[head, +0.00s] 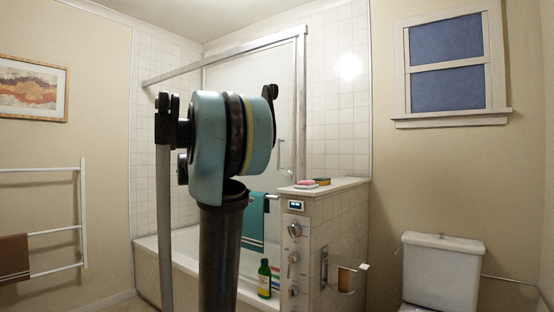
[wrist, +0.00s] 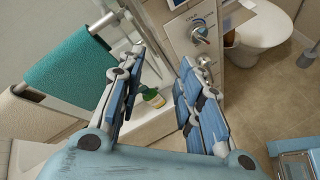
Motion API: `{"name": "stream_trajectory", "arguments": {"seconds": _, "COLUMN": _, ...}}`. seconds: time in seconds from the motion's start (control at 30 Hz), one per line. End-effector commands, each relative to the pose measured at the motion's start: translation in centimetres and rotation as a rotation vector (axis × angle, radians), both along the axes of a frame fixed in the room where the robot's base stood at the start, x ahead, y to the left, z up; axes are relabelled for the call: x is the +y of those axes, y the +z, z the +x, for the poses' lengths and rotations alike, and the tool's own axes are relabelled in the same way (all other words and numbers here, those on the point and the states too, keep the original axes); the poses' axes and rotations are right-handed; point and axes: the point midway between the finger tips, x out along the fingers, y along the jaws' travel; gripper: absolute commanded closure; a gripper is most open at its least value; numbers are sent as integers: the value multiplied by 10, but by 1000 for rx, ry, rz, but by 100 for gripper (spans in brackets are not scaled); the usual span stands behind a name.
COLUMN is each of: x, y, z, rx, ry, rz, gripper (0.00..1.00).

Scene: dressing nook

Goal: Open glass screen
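The glass screen (head: 225,78) is a pale framed panel over the bathtub in the head view, under a metal top rail (head: 225,54). A slim metal handle (head: 282,154) shows near its right side. My arm hides much of the panel's middle. A teal towel (head: 252,222) hangs on a bar low on the screen; the towel also fills the upper left of the wrist view (wrist: 68,62). My gripper (wrist: 163,60) is open and empty in the wrist view, its blue-padded fingers spread, pointing toward the tub side. The head view does not show its fingers clearly.
A tiled half wall (head: 340,218) with knobs stands right of the tub (head: 180,262), with soap (head: 306,183) on top. A green bottle (head: 264,279) stands on the tub's edge. A toilet (head: 442,270) is at right. A towel rack (head: 83,210) is at left.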

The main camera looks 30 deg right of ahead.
Motion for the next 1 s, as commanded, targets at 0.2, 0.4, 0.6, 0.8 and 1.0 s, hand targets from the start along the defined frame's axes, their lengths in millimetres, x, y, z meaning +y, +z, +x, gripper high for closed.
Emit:
{"name": "stream_trajectory", "arguments": {"seconds": 0.2, "x": -48, "y": 82, "z": 69, "rx": 254, "ry": 74, "rz": -285, "gripper": 67}}
{"name": "stream_trajectory", "arguments": {"seconds": 0.4, "x": -75, "y": 135, "z": 115, "rx": 458, "ry": 101, "rz": -479, "gripper": 67}}
{"name": "stream_trajectory", "arguments": {"seconds": 0.6, "x": -86, "y": 157, "z": 135, "rx": 557, "ry": 104, "rz": -563, "gripper": 67}}
{"name": "stream_trajectory", "arguments": {"seconds": 0.8, "x": -101, "y": 160, "z": 138, "rx": 569, "ry": 104, "rz": -573, "gripper": 67}}
{"name": "stream_trajectory", "arguments": {"seconds": 1.0, "x": -134, "y": 159, "z": 142, "rx": 569, "ry": 101, "rz": -571, "gripper": 67}}
